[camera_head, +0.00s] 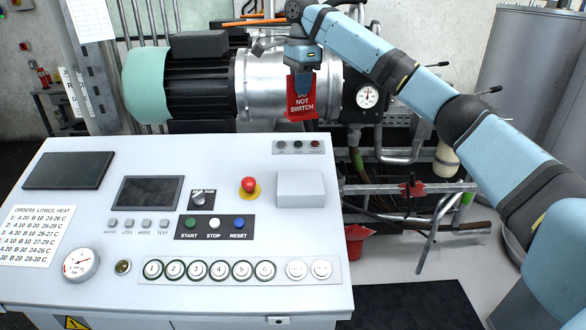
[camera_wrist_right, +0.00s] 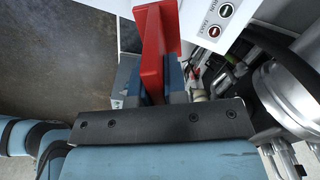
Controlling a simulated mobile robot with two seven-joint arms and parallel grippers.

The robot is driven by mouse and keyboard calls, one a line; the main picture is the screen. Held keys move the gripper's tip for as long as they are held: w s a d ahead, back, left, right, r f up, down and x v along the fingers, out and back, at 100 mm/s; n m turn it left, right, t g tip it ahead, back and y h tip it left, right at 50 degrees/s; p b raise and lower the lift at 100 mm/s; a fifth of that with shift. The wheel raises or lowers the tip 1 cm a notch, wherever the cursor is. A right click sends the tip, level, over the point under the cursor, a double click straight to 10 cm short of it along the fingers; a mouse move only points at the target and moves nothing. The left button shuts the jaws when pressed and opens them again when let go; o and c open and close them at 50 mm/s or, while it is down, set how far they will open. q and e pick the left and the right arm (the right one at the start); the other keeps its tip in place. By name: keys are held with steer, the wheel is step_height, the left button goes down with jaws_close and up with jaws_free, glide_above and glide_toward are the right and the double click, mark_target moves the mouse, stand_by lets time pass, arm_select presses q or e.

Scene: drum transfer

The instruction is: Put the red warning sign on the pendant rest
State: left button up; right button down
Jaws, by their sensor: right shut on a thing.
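The red warning sign (camera_head: 301,104), lettered "DO NOT SWITCH", hangs upright from my right gripper (camera_head: 300,82), behind the console's back edge and in front of the silver motor housing. In the right wrist view the red sign (camera_wrist_right: 154,45) stands edge-on between the two dark fingers, which are shut on it. I cannot tell for sure which thing is the pendant rest. A plain light-grey raised block (camera_head: 301,188) with a bare top is on the console's right part, nearer than the sign and apart from it. My left gripper is not in view.
The white console (camera_head: 255,280) carries a red emergency knob (camera_head: 249,185), several buttons and two dark screens. A motor (camera_head: 185,85) with a teal end cap and a gauge block (camera_head: 367,97) stand behind. Pipes and a red valve handle (camera_head: 412,188) are on the right.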

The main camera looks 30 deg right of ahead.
mark_target(301, 114)
steer(key=f, duration=0.4)
steer(key=f+b, duration=0.1)
steer(key=f, duration=0.2)
steer(key=shift+s+a+f, duration=0.1)
steer(key=shift+s, duration=0.25)
step_height(301, 114, down, 12)
steer(key=shift+w+f, duration=0.1)
steer(key=shift+w, duration=0.05)
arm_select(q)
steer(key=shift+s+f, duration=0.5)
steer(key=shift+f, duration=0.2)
arm_select(e)
steer(key=shift+p, duration=0.35)
steer(key=c, duration=1.2)
jaws_free()
steer(key=shift+f, duration=0.1)
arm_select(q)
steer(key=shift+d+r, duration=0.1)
arm_select(e)
steer(key=shift+o, duration=0.2)
